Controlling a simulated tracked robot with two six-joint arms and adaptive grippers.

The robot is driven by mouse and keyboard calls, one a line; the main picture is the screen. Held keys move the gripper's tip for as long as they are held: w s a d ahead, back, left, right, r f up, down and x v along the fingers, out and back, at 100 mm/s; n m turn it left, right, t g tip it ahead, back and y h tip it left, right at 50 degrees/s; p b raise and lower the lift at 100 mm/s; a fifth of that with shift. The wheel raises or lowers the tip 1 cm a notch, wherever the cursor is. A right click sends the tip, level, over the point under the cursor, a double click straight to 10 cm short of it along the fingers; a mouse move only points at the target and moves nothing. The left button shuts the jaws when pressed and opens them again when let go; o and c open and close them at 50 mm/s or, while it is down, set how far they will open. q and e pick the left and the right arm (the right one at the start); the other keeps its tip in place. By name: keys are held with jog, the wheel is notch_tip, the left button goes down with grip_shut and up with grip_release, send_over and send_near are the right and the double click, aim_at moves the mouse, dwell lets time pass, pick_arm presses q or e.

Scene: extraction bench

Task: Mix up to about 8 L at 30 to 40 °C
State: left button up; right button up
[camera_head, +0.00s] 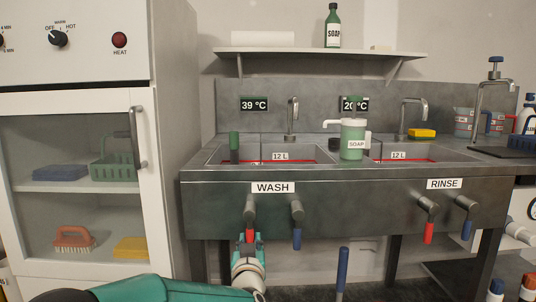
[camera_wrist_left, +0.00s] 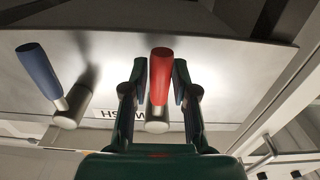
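The WASH sink (camera_head: 218,155) has a 12 L label and a red line on its inner wall; I cannot make out any water level. Its display (camera_head: 254,104) reads 39 °C. Beneath the WASH label hang a red-handled tap lever (camera_head: 249,236) and a blue-handled one (camera_head: 297,238), both pointing down. My left gripper (camera_head: 249,243) is at the red lever from below. In the left wrist view, its fingers (camera_wrist_left: 160,85) stand either side of the red handle (camera_wrist_left: 161,65), with a narrow gap at left; the blue handle (camera_wrist_left: 38,68) is left. My right gripper is out of view.
The RINSE sink (camera_head: 430,153) at right has its own red and blue levers and a display reading 20 °C. A green soap dispenser (camera_head: 352,140) stands between the basins. A green upright handle (camera_head: 234,142) stands in the WASH sink. A glass-front cabinet (camera_head: 75,130) borders the left.

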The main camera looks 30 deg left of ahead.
pick_arm(q)
jog(key=o, duration=0.5)
jog(key=shift+w+d+f, duration=0.1)
jog(key=shift+d+f, duration=0.05)
jog(key=v, duration=0.8)
jog(key=shift+b, duration=0.3)
jog(key=shift+a, duration=0.25)
